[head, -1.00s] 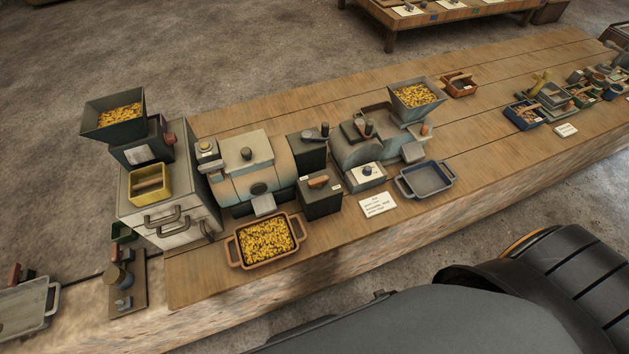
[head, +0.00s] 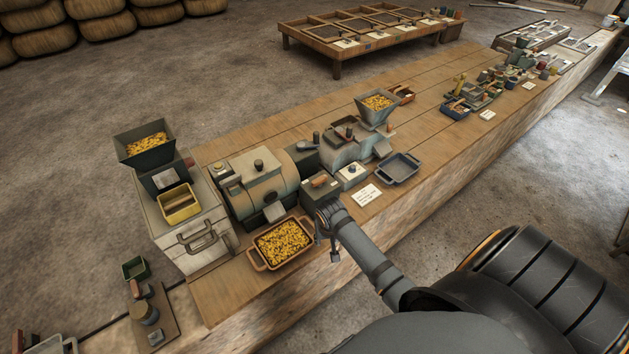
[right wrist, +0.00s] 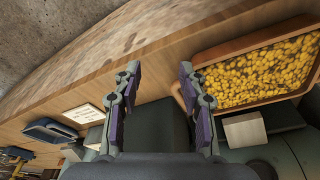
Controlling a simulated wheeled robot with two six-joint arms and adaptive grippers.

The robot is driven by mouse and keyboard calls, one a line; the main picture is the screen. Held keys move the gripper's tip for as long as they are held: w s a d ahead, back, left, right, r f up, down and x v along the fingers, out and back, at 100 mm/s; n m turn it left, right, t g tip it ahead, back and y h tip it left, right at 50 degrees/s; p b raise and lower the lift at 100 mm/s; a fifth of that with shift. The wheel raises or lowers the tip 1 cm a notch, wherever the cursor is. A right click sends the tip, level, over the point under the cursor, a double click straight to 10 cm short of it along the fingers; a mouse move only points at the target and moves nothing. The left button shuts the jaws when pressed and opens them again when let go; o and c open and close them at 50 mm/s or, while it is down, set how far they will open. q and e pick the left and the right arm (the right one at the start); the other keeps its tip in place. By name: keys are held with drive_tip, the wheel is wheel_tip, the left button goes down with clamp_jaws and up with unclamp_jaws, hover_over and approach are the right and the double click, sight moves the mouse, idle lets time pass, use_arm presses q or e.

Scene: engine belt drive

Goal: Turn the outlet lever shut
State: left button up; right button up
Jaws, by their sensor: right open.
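My right gripper (head: 327,236) is in front of the dark box (head: 312,196) between the corn tray and the white card. It is open and empty. In the right wrist view its two fingers (right wrist: 157,82) stand apart, with the dark box (right wrist: 156,125) behind them. A short wooden handle (head: 320,181) lies on top of that box. Small handles also stand on the machines, one upright on the right mill (head: 388,131); I cannot tell for certain which one is the outlet lever. A pale chute (head: 274,211) points to the corn tray (head: 254,259). My left gripper is not in view.
The round-bodied machine (head: 267,185) stands left of the dark box. A blue-grey tray (head: 402,168) and a white card (head: 365,195) lie to the right. The corn tray also shows close in the right wrist view (right wrist: 215,48).

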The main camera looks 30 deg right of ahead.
drive_tip(key=w+d+r+m, duration=0.2)
drive_tip(key=w+r, duration=0.1)
drive_tip(key=w, duration=0.1)
wheel_tip(320, 180, up, 16)
drive_tip(key=m+g+y+p, duration=0.1)
drive_tip(key=m+g, duration=0.1)
drive_tip(key=m, duration=0.8)
hover_over(319, 179)
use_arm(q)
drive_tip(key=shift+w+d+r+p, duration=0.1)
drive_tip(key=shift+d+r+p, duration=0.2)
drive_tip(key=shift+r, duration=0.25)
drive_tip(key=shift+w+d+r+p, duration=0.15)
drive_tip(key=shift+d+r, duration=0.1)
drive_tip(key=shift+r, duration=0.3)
use_arm(e)
wheel_tip(319, 179, down, 9)
drive_tip(key=shift+d+f, duration=0.1)
drive_tip(key=shift+f, duration=0.05)
clamp_jaws()
